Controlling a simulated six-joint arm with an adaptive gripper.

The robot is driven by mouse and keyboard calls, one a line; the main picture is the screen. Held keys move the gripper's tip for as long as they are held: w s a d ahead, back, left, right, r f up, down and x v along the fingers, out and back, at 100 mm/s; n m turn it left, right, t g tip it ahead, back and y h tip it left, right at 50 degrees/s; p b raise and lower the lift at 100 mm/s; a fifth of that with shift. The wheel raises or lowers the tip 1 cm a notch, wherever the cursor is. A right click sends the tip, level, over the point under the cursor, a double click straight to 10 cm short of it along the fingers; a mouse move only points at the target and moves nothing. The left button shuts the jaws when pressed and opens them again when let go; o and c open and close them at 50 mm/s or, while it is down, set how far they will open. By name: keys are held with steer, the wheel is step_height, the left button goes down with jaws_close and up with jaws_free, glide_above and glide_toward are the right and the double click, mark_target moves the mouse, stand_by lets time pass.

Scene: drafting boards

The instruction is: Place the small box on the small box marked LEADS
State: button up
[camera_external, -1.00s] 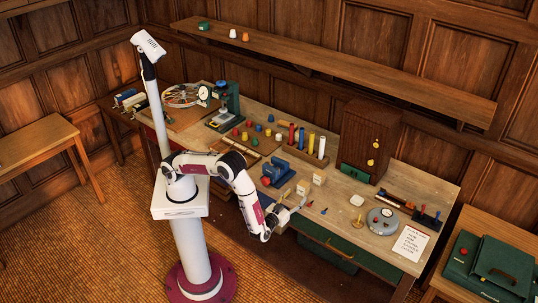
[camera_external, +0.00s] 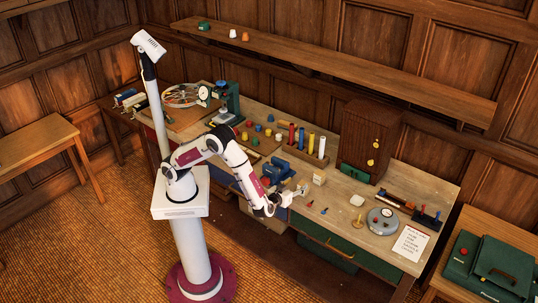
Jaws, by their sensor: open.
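A small cream box (camera_external: 319,177) stands on the workbench, right of the blue vice. A second small pale box (camera_external: 303,188) is just in front and to its left, partly hidden by my gripper. Lettering on either box is too small to read, so I cannot tell which is marked LEADS. My gripper (camera_external: 296,193) is open and low over the bench's front edge, its fingers at the nearer box. I cannot tell whether they touch it.
The blue vice (camera_external: 276,172) stands just left of the boxes. A rack of coloured cylinders (camera_external: 308,150) is behind. A wooden cabinet (camera_external: 366,140) stands at the back.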

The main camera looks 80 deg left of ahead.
steer(key=shift+s+d+f+m+g+h, duration=0.1)
steer(key=shift+d+f+m+h, duration=0.15)
steer(key=shift+f, duration=0.25)
steer(key=shift+s+d+f+m+g+h, duration=0.1)
steer(key=shift+d+f+m+h, duration=0.05)
steer(key=shift+f+m+h, duration=0.25)
steer(key=shift+s+d+f+m+g+h, duration=0.15)
steer(key=shift+d+f+h, duration=0.1)
steer(key=shift+f, duration=0.3)
steer(key=shift+w, duration=0.1)
steer(key=shift+a, duration=0.15)
steer(key=shift+x, duration=1.25)
steer(key=shift+w, duration=0.1)
steer(key=shift+x, duration=2.55)
steer(key=shift+w, duration=0.1)
steer(key=c, duration=1.3)
steer(key=shift+d+r, duration=0.1)
steer(key=shift+d, duration=0.1)
